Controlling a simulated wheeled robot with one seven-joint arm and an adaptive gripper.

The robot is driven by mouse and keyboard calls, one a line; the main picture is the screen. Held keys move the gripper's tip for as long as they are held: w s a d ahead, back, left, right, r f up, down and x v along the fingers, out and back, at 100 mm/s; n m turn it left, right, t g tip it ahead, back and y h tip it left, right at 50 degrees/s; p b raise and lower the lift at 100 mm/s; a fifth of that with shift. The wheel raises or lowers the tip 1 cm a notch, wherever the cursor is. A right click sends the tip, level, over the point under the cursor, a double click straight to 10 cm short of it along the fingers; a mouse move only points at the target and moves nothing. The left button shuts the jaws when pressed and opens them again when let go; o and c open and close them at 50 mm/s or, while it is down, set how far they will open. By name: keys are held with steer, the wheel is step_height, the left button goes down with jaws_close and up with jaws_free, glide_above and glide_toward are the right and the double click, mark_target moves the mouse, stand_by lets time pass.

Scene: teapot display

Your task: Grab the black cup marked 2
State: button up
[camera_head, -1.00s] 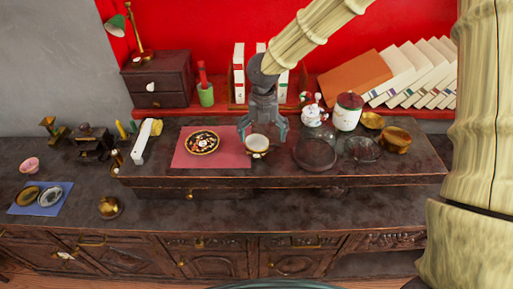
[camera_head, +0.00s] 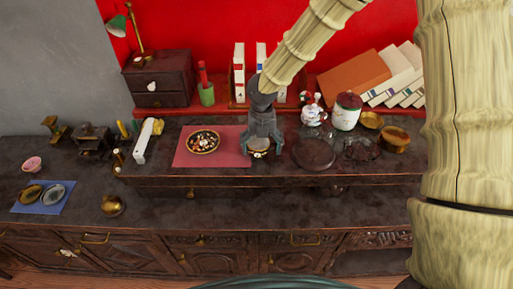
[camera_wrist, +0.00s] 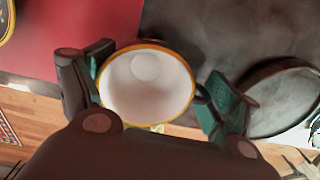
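A cup (camera_head: 259,154) with a white inside and a gold rim stands upright at the right edge of the red mat (camera_head: 215,160). In the wrist view the cup (camera_wrist: 147,88) shows its empty inside; its outer wall and any number are hidden. My gripper (camera_head: 261,148) is lowered over the cup and hides most of it in the head view. In the wrist view my gripper (camera_wrist: 153,88) has its fingers apart, one on each side of the cup. A small dark handle shows near the right finger. I cannot tell whether the fingers touch the cup.
A decorated plate (camera_head: 204,142) lies on the mat to the left. A dark round dish (camera_head: 313,154) is close to the right. Behind it stand a white teapot (camera_head: 312,115) and a white canister (camera_head: 346,112). Brass bowls (camera_head: 395,138) sit farther right.

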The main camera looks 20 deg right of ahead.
steer(key=c, duration=0.7)
